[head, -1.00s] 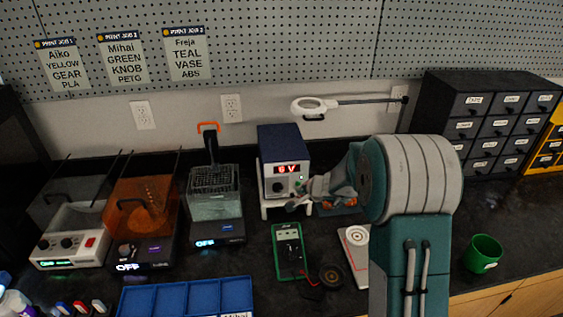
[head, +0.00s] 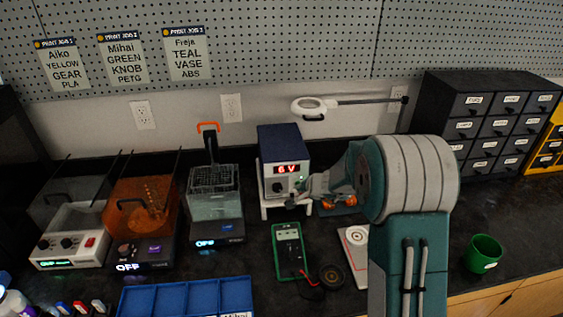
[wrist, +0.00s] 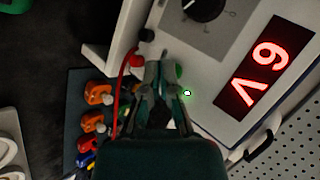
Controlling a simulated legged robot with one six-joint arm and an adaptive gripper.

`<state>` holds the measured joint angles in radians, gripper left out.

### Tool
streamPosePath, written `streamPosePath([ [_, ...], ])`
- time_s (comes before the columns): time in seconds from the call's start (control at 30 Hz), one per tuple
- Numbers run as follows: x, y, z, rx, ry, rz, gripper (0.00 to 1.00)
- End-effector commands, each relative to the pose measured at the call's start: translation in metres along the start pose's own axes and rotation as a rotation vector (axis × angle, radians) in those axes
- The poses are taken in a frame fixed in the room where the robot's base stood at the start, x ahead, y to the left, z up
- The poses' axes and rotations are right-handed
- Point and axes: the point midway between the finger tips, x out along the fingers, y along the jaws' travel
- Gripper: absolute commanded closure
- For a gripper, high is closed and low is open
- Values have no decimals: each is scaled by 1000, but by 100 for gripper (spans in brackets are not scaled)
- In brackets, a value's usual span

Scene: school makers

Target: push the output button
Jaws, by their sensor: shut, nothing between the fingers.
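The power supply (head: 282,145) is a blue box with a pale front and a red "6 V" display (head: 291,169). It stands on a white stand at the back of the bench. In the wrist view its display (wrist: 254,66) appears rotated, with a black knob (wrist: 203,8) at the top. A small green light (wrist: 187,93) glows on the panel. A green button (wrist: 180,71) is partly hidden beside my fingertips. My gripper (wrist: 163,76) is shut and empty, its tips at the lower panel, touching or very near; I cannot tell which.
A red plug and lead (wrist: 135,62) sit beside my fingers. Orange, red and blue clips (wrist: 97,93) lie on a dark mat. A green multimeter (head: 289,252) lies in front of the supply. A wash tank (head: 216,200) stands left. Bench at right is mostly clear.

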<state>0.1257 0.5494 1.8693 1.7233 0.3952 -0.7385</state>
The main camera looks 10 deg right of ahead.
Motion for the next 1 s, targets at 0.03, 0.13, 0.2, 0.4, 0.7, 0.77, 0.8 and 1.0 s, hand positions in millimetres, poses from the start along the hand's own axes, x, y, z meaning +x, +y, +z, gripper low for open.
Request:
streamPosePath([
  [0.03,0,0,0,0,0,0,100],
  [0.13,1,-1,-1,0,0,0,100],
  [0.2,2,-1,-1,0,0,0,100],
  [0.4,2,-2,-2,1,0,0,100],
  [0.7,-5,4,4,1,0,0,100],
  [0.77,-6,5,5,1,0,1,100],
  [0.8,-6,5,5,1,0,1,100],
  [1.0,-6,5,5,0,0,1,100],
])
